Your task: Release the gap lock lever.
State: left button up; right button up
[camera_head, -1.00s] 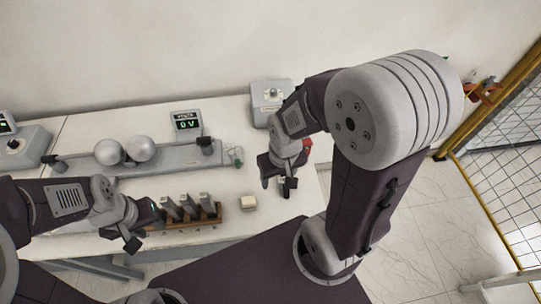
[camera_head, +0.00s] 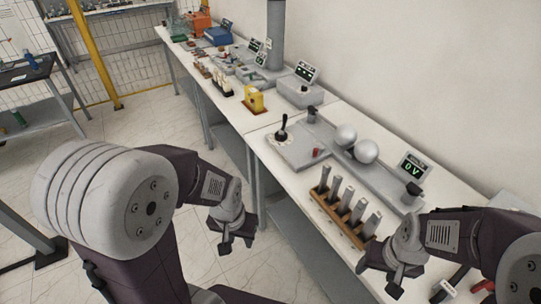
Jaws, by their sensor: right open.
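Two shiny grey spheres (camera_head: 356,143) sit on a long grey bar at the right of the middle. Beside them is a flat grey plate with an upright black-knobbed lever (camera_head: 282,132) and a small red piece (camera_head: 316,153). I cannot tell for certain which of these is the gap lock lever. My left gripper (camera_head: 232,236) hangs in front of the bench, below and left of the plate, open and empty. My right gripper (camera_head: 394,275) is over the bench's near right part, near the wooden rack, open and empty. Neither gripper touches the lever.
A wooden rack (camera_head: 332,211) with several upright grey blocks stands near the bench's front edge. A display reading 0 V (camera_head: 411,166) stands behind the bar. A yellow device (camera_head: 254,99) and a grey box (camera_head: 300,93) stand farther along.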

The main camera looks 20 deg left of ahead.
aim_at(317, 152)
jog(key=i+j+z, duration=0.25)
jog(key=z, duration=0.25)
jog(key=i+j+z, duration=0.25)
jog(key=j+z, duration=0.2)
jog(key=i+j+z, duration=0.2)
jog(key=j+z, duration=0.75)
jog(key=i+l, duration=0.05)
